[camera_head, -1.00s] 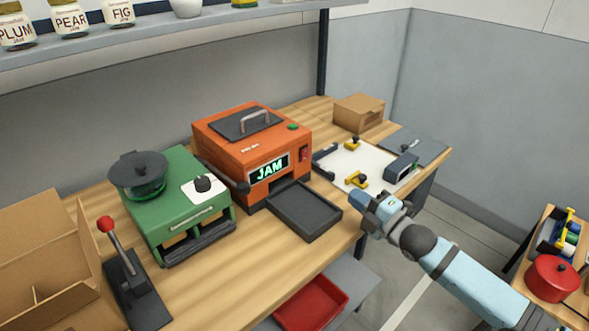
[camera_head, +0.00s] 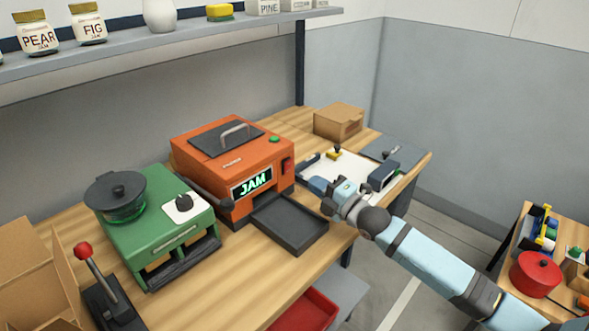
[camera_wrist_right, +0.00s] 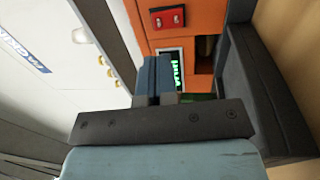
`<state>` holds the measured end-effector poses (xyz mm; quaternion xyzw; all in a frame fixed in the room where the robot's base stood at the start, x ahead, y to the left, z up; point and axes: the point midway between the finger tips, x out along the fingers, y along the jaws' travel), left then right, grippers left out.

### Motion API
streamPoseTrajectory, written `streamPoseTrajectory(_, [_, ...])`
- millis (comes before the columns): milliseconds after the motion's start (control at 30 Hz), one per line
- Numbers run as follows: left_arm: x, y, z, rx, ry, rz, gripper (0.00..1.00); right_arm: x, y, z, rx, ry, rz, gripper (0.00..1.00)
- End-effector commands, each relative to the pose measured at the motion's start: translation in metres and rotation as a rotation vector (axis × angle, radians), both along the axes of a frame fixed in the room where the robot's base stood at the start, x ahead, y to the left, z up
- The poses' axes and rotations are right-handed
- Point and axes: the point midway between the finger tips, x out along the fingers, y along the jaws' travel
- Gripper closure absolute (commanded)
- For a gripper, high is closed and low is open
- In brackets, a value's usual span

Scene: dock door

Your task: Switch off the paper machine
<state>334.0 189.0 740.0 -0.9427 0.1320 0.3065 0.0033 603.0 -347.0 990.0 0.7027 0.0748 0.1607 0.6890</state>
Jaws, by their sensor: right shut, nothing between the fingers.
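The orange machine (camera_head: 235,165) stands on the wooden bench with a green lit display (camera_head: 252,186) reading "JAM". A red switch (camera_head: 287,165) is on its right front, by the display. In the right wrist view the red switch (camera_wrist_right: 167,17) is at the top, above the lit display (camera_wrist_right: 172,70). My right gripper (camera_head: 316,186) is shut and empty, in front and to the right of the machine, apart from the switch. Its shut fingers (camera_wrist_right: 153,82) point towards the orange front in the wrist view. My left gripper is not in view.
A dark tray (camera_head: 290,224) sticks out in front of the machine. A green machine (camera_head: 155,225) with a dark-lidded pot stands to the left.

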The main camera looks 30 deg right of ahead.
Motion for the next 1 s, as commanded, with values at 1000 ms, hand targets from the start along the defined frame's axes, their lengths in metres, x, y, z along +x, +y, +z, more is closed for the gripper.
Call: streamPoseTrajectory(1000, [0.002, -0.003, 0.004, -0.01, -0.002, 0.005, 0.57, 0.077, 0.026, 0.01, -0.002, 0.009, 0.002, 1.0])
